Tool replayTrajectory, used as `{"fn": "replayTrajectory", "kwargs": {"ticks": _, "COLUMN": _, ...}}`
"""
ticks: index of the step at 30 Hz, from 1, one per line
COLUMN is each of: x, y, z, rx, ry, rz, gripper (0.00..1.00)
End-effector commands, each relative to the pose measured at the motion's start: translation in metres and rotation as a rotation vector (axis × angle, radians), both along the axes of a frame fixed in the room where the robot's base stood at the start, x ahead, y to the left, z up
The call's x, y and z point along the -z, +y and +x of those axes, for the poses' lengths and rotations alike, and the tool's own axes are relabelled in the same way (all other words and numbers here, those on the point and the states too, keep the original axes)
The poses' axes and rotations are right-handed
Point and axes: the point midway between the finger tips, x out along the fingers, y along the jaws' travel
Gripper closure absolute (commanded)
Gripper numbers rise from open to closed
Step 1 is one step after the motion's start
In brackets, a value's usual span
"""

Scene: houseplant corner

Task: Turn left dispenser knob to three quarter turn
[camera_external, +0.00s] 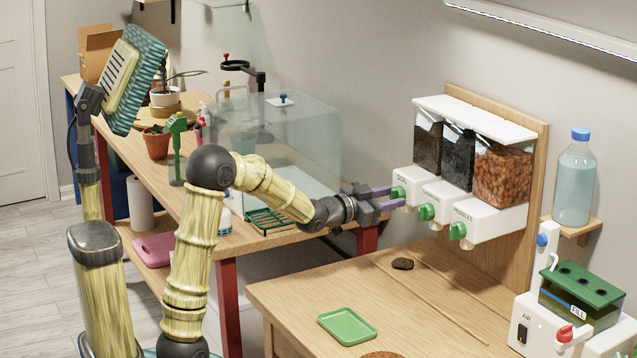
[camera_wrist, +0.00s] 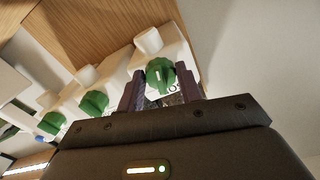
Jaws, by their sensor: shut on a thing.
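The left dispenser knob (camera_external: 398,191) is green and sits on the front of the leftmost white dispenser (camera_external: 407,178). In the wrist view the knob (camera_wrist: 160,74) shows a pale mark on its face. My gripper (camera_external: 391,198) reaches it from the left, with purple fingers on both sides of it. The wrist view shows my gripper (camera_wrist: 161,86) with one finger at each side of the knob, shut on it. How far the knob is turned is hard to tell.
The middle knob (camera_external: 427,212) and right knob (camera_external: 457,230) are close beside my gripper. A glass tank (camera_external: 280,150) stands behind my arm.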

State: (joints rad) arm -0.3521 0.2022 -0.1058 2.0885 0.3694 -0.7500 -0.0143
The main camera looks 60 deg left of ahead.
Motion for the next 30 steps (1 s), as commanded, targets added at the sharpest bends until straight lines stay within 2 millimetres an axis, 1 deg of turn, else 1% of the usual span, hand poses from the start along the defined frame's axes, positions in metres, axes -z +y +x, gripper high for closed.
{"fn": "replayTrajectory", "kwargs": {"ticks": 1, "x": 0.0088, "y": 0.0000, "z": -0.0003, "rx": -0.001, "ry": 0.007, "rz": 0.043, "gripper": 0.87}}
{"fn": "replayTrajectory", "kwargs": {"ticks": 30, "x": 0.0066, "y": 0.0037, "z": 0.0001, "rx": 0.000, "ry": 0.010, "rz": 0.963, "gripper": 0.87}}
